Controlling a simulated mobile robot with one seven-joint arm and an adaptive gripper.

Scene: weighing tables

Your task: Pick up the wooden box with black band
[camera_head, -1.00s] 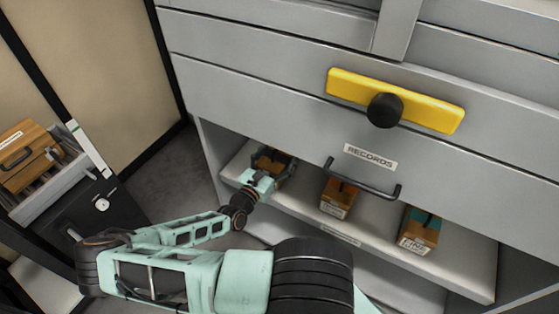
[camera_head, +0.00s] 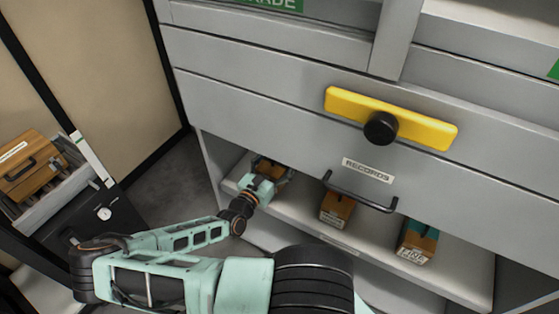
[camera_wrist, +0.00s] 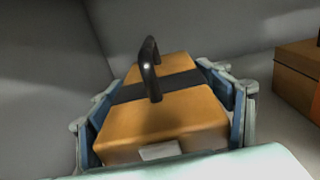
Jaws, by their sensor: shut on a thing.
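The wooden box with black band (camera_wrist: 178,113) fills the middle of the wrist view. It has a black arched handle on top, a dark band across it and a small pale label on its near face. My gripper (camera_wrist: 165,105) is shut on it, with one blue-padded finger along each side. In the head view the box (camera_head: 266,166) is mostly hidden behind my gripper (camera_head: 268,178), at the left end of the open shelf. I cannot tell whether the box touches the shelf or is slightly off it.
Two more wooden boxes stand to the right on the shelf (camera_head: 375,235): one with an orange-brown band (camera_head: 336,208), one with a teal band (camera_head: 416,243). A drawer handle (camera_head: 360,196) juts out above. A scale (camera_head: 110,210) with another wooden box (camera_head: 28,165) stands at left.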

